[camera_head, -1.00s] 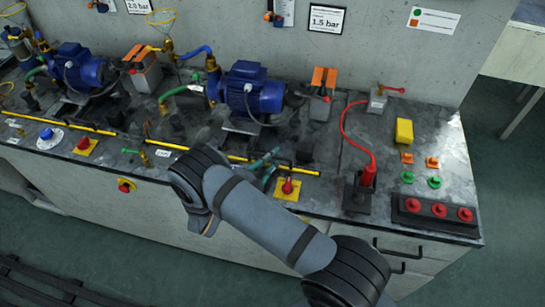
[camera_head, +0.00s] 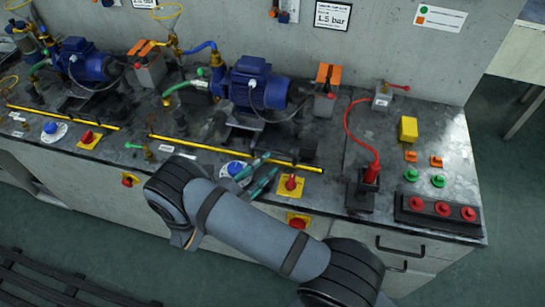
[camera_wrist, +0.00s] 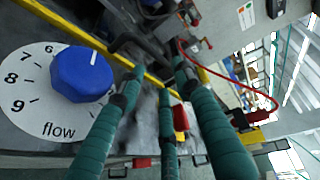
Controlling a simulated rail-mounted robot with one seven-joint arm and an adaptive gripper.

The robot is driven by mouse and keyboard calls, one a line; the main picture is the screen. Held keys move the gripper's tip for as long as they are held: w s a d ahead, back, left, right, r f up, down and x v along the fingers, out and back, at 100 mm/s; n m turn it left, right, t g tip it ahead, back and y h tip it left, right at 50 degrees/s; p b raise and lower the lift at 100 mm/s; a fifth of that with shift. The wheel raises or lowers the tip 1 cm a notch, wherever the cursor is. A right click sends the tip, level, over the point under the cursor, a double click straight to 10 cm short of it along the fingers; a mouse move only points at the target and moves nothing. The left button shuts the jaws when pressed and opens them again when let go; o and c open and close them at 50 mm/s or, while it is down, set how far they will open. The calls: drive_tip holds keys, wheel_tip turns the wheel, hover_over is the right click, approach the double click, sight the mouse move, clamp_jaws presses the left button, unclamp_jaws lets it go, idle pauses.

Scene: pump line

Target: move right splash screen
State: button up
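A long yellow bar (camera_head: 235,153) with black fittings lies along the bench in front of the right blue pump (camera_head: 255,85). It seems to belong to the right splash screen, but I cannot make out a clear panel. The bar also crosses the wrist view (camera_wrist: 75,30), with a black handle-like part (camera_wrist: 140,45) beyond it. My gripper (camera_head: 268,162) has teal fingers, spread apart and empty, close to the right part of the bar. In the wrist view my gripper (camera_wrist: 160,80) has its fingertips near the bar. I cannot tell whether they touch it.
A blue flow dial (camera_wrist: 83,75) sits beside my fingers. A red knob on a yellow plate (camera_head: 291,185) is just right of my gripper. A red-handled plug (camera_head: 371,173) with a red cable stands farther right. Another yellow bar (camera_head: 65,118) lies left.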

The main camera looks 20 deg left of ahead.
drive_tip(key=shift+v, duration=2.8)
